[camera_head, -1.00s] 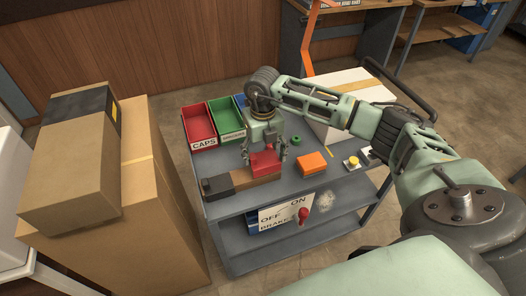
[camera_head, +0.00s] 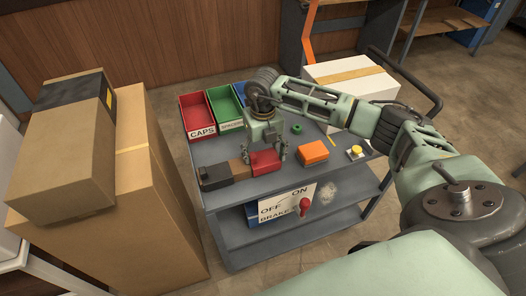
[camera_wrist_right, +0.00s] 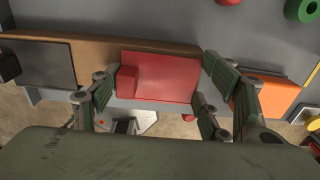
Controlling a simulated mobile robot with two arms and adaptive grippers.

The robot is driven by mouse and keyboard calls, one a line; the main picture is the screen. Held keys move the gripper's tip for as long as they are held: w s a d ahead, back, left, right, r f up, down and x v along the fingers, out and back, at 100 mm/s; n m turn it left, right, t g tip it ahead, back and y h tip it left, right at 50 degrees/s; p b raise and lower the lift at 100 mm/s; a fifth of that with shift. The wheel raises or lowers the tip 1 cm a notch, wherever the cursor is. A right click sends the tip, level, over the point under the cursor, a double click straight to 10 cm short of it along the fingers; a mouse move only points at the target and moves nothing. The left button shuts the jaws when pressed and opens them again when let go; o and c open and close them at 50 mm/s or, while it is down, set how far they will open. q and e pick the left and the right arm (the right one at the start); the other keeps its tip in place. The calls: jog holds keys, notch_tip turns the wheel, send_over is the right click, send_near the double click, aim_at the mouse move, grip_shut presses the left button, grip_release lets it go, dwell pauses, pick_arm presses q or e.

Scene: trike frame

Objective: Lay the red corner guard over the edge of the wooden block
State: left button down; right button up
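The red corner guard (camera_head: 265,162) lies over the right part of the wooden block (camera_head: 239,170) on the cart's top. In the right wrist view the guard (camera_wrist_right: 160,77) sits across the block (camera_wrist_right: 95,52), covering part of its top and near edge. My right gripper (camera_head: 265,154) is just above and around the guard. In the wrist view its fingers (camera_wrist_right: 158,85) are spread at either side, with gaps visible between them and the guard, so it is open. My left gripper is not in view.
Cardboard boxes (camera_head: 150,200) stand left.

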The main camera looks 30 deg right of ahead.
jog(key=o, duration=0.5)
jog(key=shift+o, duration=0.2)
notch_tip(320, 180, up, 12)
dwell(0.4)
